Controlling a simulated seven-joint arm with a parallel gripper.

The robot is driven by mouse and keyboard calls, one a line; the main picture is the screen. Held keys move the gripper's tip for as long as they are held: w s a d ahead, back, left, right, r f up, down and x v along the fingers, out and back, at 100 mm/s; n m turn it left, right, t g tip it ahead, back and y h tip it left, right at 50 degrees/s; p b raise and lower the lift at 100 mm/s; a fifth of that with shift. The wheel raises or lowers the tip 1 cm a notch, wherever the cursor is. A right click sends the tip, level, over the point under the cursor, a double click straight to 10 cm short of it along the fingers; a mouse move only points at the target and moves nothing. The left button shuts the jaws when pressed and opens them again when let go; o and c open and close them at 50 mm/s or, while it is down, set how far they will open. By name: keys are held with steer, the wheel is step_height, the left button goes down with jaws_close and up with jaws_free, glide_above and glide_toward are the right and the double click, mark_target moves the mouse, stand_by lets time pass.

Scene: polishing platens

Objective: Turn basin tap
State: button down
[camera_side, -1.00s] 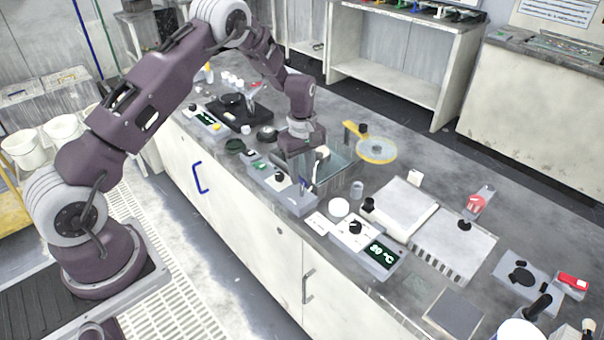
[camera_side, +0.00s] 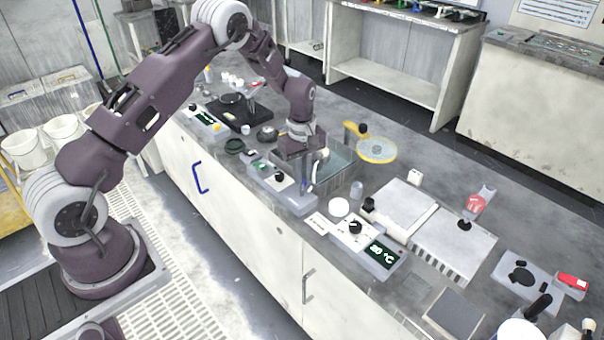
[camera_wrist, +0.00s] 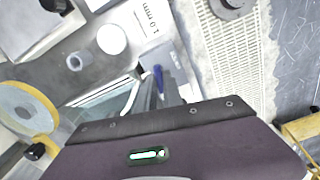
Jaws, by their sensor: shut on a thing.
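The basin (camera_side: 338,172) is a pale, glassy sink set into the grey bench, in the middle of the side view. It also shows in the wrist view (camera_wrist: 100,106), partly hidden by my gripper. The tap has a small blue lever (camera_wrist: 159,76) at the basin's front edge. A pale curved spout (camera_wrist: 131,98) stands beside it. My gripper (camera_side: 306,187) points down at the basin's front edge, its fingers close together. In the wrist view my gripper (camera_wrist: 157,92) is shut on the tap's blue lever. The exact contact is small and partly hidden.
A grey control box (camera_side: 280,183) stands close on the left of my gripper. A grey cup (camera_side: 356,189), a white round lid (camera_side: 339,207) and a unit with a green display (camera_side: 381,254) are to the right. A yellow-rimmed disc (camera_side: 376,151) lies behind the basin.

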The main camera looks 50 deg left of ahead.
steer(key=m, duration=0.7)
steer(key=shift+m, duration=0.4)
steer(key=m, duration=0.4)
steer(key=shift+m, duration=2)
steer(key=c, duration=1.5)
jaws_free()
